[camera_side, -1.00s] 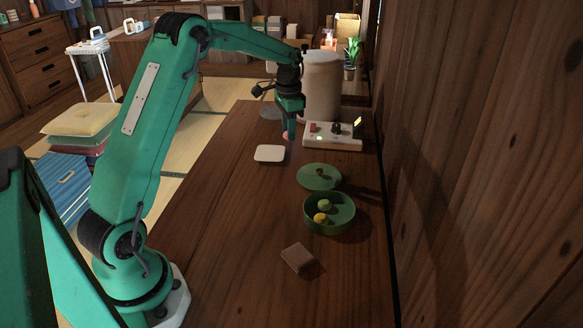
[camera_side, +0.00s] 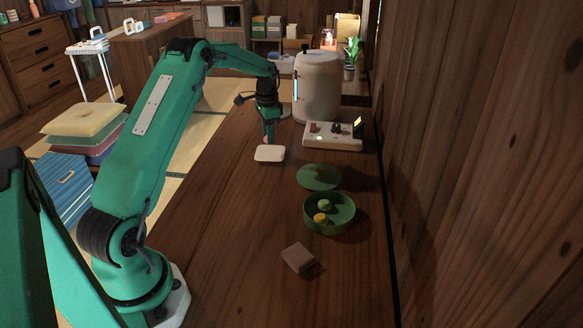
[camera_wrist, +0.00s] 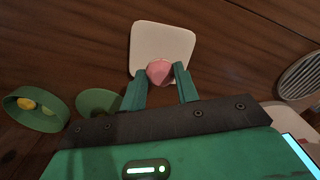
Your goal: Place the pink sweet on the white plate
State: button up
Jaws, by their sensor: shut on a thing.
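The pink sweet (camera_wrist: 160,72) is between the fingertips of my gripper (camera_wrist: 161,74) in the wrist view, and my gripper is shut on it. In the side view my gripper (camera_side: 268,140) points down at the far edge of the white plate (camera_side: 269,154). The white plate also shows in the wrist view (camera_wrist: 148,38), behind the sweet, which overlaps its near edge. I cannot tell whether the sweet touches the plate. In the side view the sweet is mostly hidden.
A green bowl (camera_side: 343,222) holds a yellow and a green sweet, with a green lid (camera_side: 309,180) beside it. A brown block (camera_side: 298,257) lies nearer. A control box (camera_side: 347,143) and large pale canister (camera_side: 318,88) stand behind. The left of the wooden table is clear.

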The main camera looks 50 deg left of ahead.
jog(key=shift+f, duration=2)
jog(key=shift+f, duration=0.1)
jog(key=o, duration=0.9)
jog(key=shift+o, duration=0.2)
notch_tip(320, 180, up, 12)
jog(key=shift+f, duration=0.25)
jog(key=shift+r, duration=0.35)
jog(key=shift+d, duration=0.1)
